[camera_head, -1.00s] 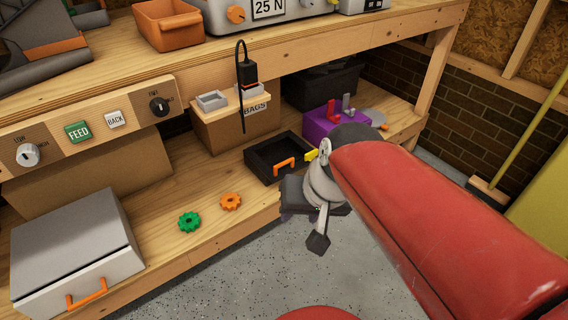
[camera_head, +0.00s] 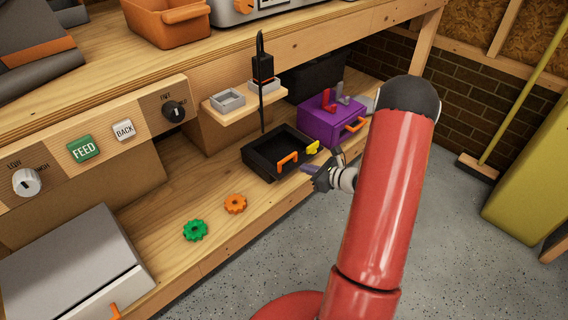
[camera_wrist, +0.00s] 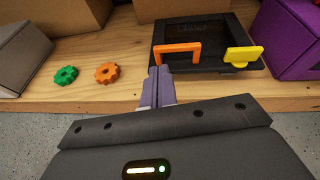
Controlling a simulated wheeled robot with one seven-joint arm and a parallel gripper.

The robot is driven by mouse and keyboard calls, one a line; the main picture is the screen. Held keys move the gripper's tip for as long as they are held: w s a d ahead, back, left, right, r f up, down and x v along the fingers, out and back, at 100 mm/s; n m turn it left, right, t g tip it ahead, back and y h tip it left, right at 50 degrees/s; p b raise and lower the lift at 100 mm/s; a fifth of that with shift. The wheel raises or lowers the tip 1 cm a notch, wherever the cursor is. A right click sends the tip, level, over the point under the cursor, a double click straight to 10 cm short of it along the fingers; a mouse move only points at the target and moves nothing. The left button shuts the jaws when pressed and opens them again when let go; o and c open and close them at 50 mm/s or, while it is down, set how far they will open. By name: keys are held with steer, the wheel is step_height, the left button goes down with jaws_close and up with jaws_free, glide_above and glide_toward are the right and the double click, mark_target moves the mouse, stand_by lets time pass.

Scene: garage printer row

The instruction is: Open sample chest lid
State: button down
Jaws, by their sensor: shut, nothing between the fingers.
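A grey box (camera_head: 75,265) with a flat lid sits shut at the lower left of the head view, its orange handle (camera_head: 113,311) cut by the edge. A black box (camera_head: 272,153) with an orange handle (camera_head: 287,160) and a yellow tab (camera_head: 312,147) stands on the lower shelf. No label tells me which is the sample chest. My gripper (camera_head: 309,168) is shut and empty, just in front of the black box. In the wrist view its fingers (camera_wrist: 159,70) point at the black box (camera_wrist: 205,32), near the left foot of its orange handle (camera_wrist: 177,52); contact is unclear.
A green gear (camera_head: 195,230) and an orange gear (camera_head: 235,203) lie on the shelf left of the black box. A purple box (camera_head: 325,120) stands to its right. The upper bench (camera_head: 215,50) overhangs behind. The floor (camera_head: 460,230) in front is open.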

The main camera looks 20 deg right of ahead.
steer(key=w+f, duration=0.2)
steer(key=w, duration=0.1)
steer(key=w+f+m+h, duration=0.1)
steer(key=w+f, duration=0.1)
steer(key=w, duration=0.1)
steer(key=w+a+f+m, duration=0.1)
steer(key=w+f, duration=0.1)
steer(key=w, duration=0.1)
steer(key=shift+t, duration=0.4)
